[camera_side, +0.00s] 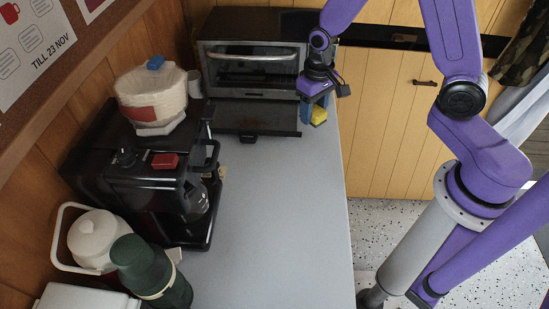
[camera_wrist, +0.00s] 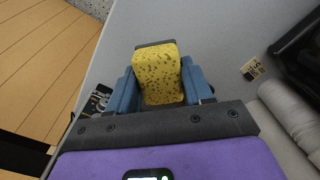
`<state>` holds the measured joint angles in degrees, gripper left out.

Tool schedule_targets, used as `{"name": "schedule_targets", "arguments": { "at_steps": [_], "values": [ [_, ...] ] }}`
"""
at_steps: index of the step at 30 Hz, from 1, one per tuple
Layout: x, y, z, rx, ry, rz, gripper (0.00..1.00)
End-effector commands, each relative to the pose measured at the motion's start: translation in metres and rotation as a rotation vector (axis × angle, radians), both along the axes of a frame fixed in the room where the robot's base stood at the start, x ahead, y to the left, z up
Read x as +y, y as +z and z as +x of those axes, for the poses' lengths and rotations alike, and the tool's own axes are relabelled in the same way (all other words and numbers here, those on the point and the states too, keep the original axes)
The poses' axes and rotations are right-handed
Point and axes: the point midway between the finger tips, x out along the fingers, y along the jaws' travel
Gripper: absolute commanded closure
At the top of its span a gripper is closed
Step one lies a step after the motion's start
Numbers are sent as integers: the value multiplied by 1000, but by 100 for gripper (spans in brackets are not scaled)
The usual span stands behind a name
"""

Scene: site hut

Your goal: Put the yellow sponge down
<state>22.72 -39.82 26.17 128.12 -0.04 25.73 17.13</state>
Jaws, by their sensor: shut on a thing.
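The yellow sponge (camera_side: 319,115) is held between the blue fingers of my gripper (camera_side: 314,106), near the counter's right edge beside the open oven door. In the wrist view the pitted yellow sponge (camera_wrist: 158,72) fills the space between the two blue fingertips (camera_wrist: 160,84), with a dark grey strip at its far end. My gripper is shut on it. The grey counter (camera_side: 275,220) lies below and in front. I cannot tell exactly how high the sponge is above it.
A toaster oven (camera_side: 250,55) stands at the back with its door (camera_side: 256,119) folded down. A black coffee maker (camera_side: 130,160) bears a white container (camera_side: 150,92). A white pot (camera_side: 97,240) and green flask (camera_side: 150,270) stand front left. The counter's middle and front right are clear.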

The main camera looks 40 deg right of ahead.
Motion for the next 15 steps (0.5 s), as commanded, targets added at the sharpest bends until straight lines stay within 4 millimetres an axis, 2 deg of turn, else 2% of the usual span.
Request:
{"name": "schedule_targets", "arguments": {
  "at_steps": [1,6,12,15],
  "values": [
    [12,-11,5,5,6,-2,83],
    [47,-45,19,5,5,-2,83],
    [76,-74,26,2,3,-1,83],
    [83,-82,27,2,1,-1,83]
  ]
}}
